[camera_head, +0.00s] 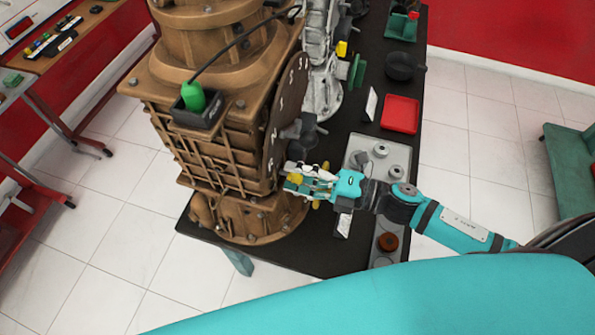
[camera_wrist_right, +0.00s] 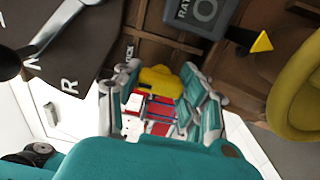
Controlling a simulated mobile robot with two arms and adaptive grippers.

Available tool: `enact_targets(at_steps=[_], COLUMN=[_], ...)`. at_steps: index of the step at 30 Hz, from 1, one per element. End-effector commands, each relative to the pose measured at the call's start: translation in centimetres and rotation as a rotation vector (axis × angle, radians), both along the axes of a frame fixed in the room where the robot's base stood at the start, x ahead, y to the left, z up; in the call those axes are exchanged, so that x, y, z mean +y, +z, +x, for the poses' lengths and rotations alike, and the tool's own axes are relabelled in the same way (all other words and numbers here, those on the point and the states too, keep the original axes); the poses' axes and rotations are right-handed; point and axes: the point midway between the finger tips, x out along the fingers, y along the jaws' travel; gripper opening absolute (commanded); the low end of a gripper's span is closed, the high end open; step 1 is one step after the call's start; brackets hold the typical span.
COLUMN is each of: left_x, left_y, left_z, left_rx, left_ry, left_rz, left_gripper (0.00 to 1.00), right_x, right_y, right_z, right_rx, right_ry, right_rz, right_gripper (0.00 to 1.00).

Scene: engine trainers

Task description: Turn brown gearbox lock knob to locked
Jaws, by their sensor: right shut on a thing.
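The brown gearbox (camera_head: 215,120) stands upright on the black table, with a dark round lettered plate (camera_head: 288,110) on its right side. My right gripper (camera_head: 296,179) reaches in from the right to the gearbox's lower right side. Its fingers are shut on a yellow lock knob (camera_wrist_right: 162,82), which sits against the brown housing beside a partly hidden label. The knob also shows as a small yellow patch at the fingertips in the head view. The fingers hide part of the knob, and I cannot read its lock position. My left gripper is not in view.
A yellow ring (camera_wrist_right: 295,88) and a grey box with a yellow-tipped pointer (camera_wrist_right: 262,42) are close to the fingers. A dark lever (camera_head: 308,132) juts out above them. A red tray (camera_head: 400,114) and grey knob panel (camera_head: 378,158) are on the table (camera_head: 290,262).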

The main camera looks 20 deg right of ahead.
Motion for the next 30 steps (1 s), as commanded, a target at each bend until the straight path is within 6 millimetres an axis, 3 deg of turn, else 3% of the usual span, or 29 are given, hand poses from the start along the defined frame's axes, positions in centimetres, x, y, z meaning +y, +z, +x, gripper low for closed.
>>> enact_targets(at_steps=[13, 14, 16, 30], left_x=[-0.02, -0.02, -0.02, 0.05], left_y=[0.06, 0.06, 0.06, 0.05], left_z=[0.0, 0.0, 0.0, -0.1], left_rx=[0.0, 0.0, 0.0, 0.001], left_ry=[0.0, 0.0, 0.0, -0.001], left_rz=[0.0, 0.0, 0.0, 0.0], left_gripper=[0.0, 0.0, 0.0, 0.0], right_x=[-0.04, -0.04, -0.03, -0.32], right_y=[0.04, 0.04, 0.03, -0.05], right_z=[0.06, 0.06, 0.05, -0.18], right_rx=[0.012, 0.012, 0.011, 0.011], right_ry=[-0.001, -0.001, -0.001, -0.001], right_rz=[0.009, 0.009, 0.009, 0.006], right_gripper=[0.09, 0.42, 0.51, 0.52])
